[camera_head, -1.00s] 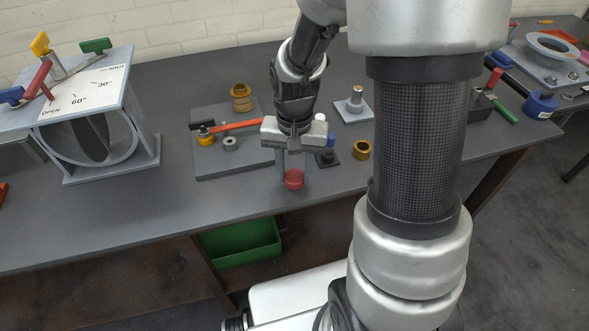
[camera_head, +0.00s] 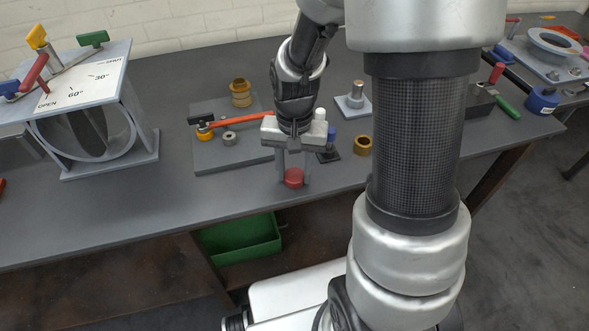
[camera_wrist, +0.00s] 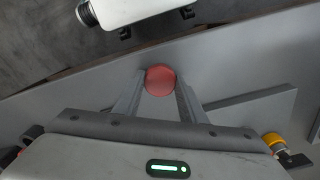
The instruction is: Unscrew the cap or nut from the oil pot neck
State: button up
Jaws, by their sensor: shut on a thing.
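A round red cap (camera_head: 294,177) is between the two fingertips of my gripper (camera_head: 294,168), near the table's front edge. In the wrist view the red cap (camera_wrist: 160,80) fills the gap between the fingertips of my gripper (camera_wrist: 159,88), one finger on each side. My gripper points down and is shut on the cap. No pot or neck can be made out under the cap, and I cannot tell whether the cap touches the table.
Left of my gripper, a grey plate (camera_head: 215,158) bears a brass stepped piece (camera_head: 240,92), an orange-handled tool (camera_head: 245,118) and a grey ring (camera_head: 229,138). A brass ring (camera_head: 363,146) lies at right. A damper stand (camera_head: 150,150) is at far left. Bare table lies between.

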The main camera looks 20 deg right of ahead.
jog(key=shift+f, duration=0.25)
jog(key=o, duration=1.3)
jog(key=shift+c, duration=0.2)
notch_tip(320, 180, up, 18)
jog(key=p, duration=0.3)
jog(key=shift+f, duration=0.25)
grip_shut()
dwell(0.6)
